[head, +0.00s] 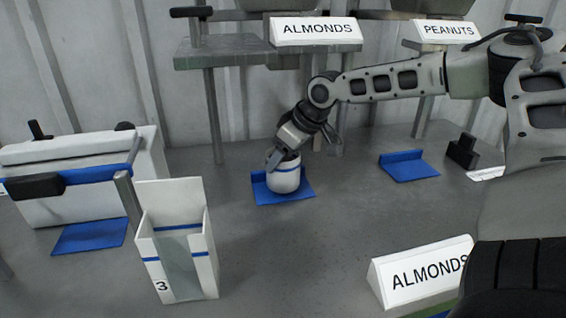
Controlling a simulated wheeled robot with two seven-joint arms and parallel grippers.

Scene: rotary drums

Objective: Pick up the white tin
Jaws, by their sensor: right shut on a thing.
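The white tin (284,179) has a blue band and stands upright on a blue mat (298,193) below the almonds shelf. My right gripper (284,160) reaches in from the right and is shut on the tin near its rim. One finger shows on the tin's left side; the other is mostly hidden behind the wrist. I cannot tell whether the tin touches the mat or is slightly above it. My left gripper is not in view.
An ALMONDS sign (314,31) and a PEANUTS sign (447,31) stand at the back. Another blue mat (408,166) lies empty to the right. A white box marked 3 (181,265) stands front left, and another ALMONDS sign (422,276) front right. The middle front is clear.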

